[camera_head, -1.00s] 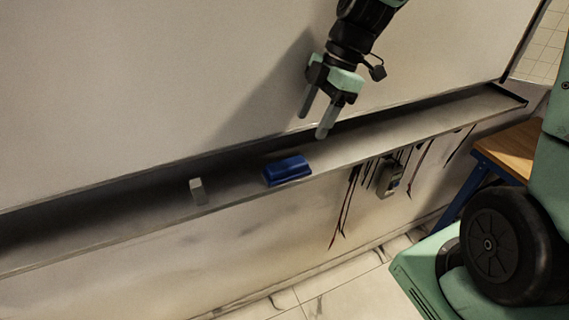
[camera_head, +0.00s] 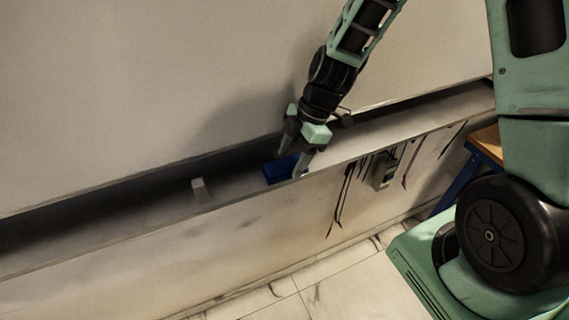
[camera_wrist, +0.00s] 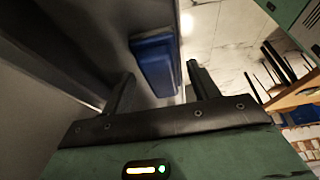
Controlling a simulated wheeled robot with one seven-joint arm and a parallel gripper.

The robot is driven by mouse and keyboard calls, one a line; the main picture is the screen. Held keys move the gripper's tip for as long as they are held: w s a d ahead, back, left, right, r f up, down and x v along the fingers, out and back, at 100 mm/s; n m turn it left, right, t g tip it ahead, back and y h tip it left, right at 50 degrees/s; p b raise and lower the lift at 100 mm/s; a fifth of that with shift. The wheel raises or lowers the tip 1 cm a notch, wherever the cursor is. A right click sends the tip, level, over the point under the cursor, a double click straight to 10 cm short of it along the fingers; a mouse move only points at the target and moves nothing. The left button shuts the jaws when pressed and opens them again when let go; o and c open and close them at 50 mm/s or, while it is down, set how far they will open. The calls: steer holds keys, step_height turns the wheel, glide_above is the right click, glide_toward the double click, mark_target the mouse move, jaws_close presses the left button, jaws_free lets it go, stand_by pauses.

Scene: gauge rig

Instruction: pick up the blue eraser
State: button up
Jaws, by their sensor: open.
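The blue eraser (camera_head: 276,171) lies on the narrow ledge (camera_head: 236,187) below the large pale board. In the wrist view the eraser (camera_wrist: 154,62) shows beyond and between the two fingers, with no finger closed on it. My gripper (camera_head: 289,166) is open and points down at the ledge. Its fingertips are at the right end of the eraser in the head view and partly hide it. I cannot tell whether a finger touches it. In the wrist view my gripper (camera_wrist: 160,84) has a wide gap between its fingers.
A small grey-white block (camera_head: 200,189) stands on the ledge to the left of the eraser. The board (camera_head: 130,90) rises right behind the ledge. Dark cables and a grey device (camera_head: 385,172) hang below it. A wooden-topped table (camera_head: 487,143) is at the right.

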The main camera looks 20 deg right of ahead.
steer(key=shift+f, duration=0.1)
steer(key=c, duration=1.1)
steer(key=shift+a+r, duration=0.1)
steer(key=shift+r, duration=0.1)
